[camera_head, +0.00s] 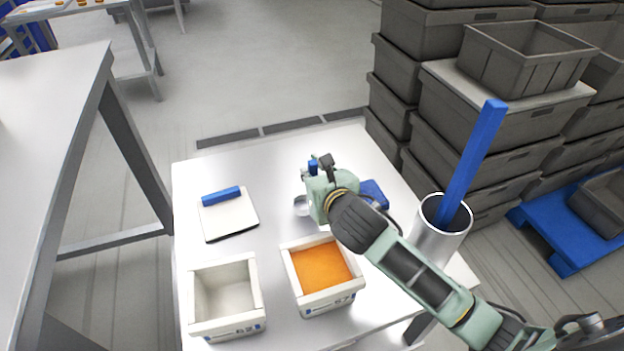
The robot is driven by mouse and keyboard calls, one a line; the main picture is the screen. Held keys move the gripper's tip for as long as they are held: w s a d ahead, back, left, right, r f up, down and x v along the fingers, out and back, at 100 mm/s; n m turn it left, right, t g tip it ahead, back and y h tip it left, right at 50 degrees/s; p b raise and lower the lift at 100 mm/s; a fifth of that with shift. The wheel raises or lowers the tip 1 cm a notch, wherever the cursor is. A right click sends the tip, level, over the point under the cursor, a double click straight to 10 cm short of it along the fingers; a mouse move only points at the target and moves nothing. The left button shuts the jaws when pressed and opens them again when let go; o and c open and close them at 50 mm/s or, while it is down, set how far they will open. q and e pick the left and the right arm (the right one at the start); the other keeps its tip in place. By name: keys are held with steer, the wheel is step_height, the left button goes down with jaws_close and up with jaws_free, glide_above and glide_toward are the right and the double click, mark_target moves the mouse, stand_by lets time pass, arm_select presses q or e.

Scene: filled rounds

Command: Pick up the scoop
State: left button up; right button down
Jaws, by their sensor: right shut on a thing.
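The scoop shows as a small round metal bowl (302,206) low at the left side of my right gripper (314,176). A short blue piece, which looks like its handle end, sticks up at the fingers. My right gripper is shut on the scoop over the back middle of the white table (270,160); the gripper and wrist hide most of the handle. I cannot tell whether the bowl touches the table. My left gripper is not in view.
A box of orange powder (321,268) and an empty white box (226,291) stand in front. A blue-handled flat scraper (229,217) lies left. A metal cylinder (436,243) holds a tall blue stick. A blue object (374,192) is partly behind my arm. Grey crates (500,140) stand right.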

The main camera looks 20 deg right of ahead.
steer(key=r, duration=0.1)
steer(key=d+r, duration=0.1)
steer(key=r, duration=0.1)
steer(key=shift+r, duration=0.2)
steer(key=s+d+r, duration=0.1)
steer(key=d+r, duration=0.5)
steer(key=d, duration=0.4)
steer(key=shift+d+r, duration=0.15)
steer(key=shift+d, duration=0.2)
